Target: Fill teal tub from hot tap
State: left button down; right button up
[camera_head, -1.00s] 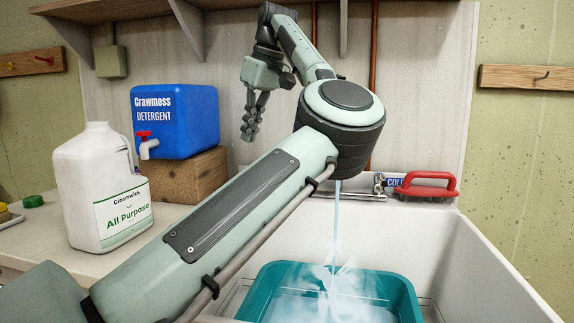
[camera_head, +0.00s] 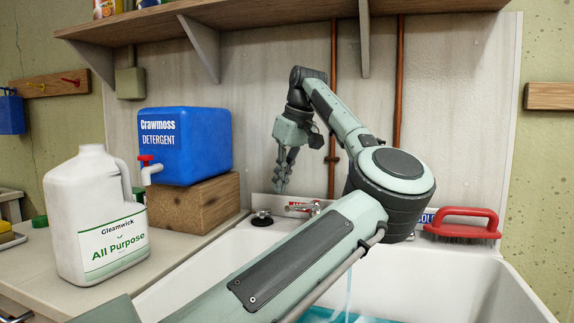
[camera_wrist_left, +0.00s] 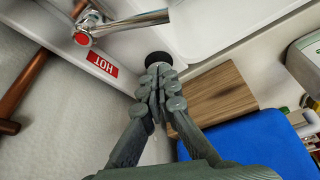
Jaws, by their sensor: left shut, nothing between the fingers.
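The teal tub (camera_head: 345,316) sits in the white sink at the bottom edge of the head view; only a sliver shows, and its fill level is hidden. A thin stream of water (camera_head: 348,290) falls toward it from behind my left arm. The hot tap (camera_head: 304,207) has a chrome handle with red; in the wrist view the red-ringed knob (camera_wrist_left: 82,38) is beside a red HOT label (camera_wrist_left: 103,67). My left gripper (camera_head: 281,188) is shut and empty, pointing down, above and left of the tap; its closed fingers (camera_wrist_left: 160,80) are apart from the knob. My right gripper is out of view.
A black round piece (camera_head: 262,217) sits on the sink's back ledge. A red-handled brush (camera_head: 462,224) lies at the back right. The blue detergent box (camera_head: 205,145) on a wooden block (camera_head: 190,203) and a white jug (camera_head: 70,220) stand on the left counter. A shelf (camera_head: 250,22) hangs above.

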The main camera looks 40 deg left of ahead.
aim_at(304, 207)
pick_arm(q)
jog(key=shift+d+f, duration=1.45)
jog(key=shift+d, duration=0.1)
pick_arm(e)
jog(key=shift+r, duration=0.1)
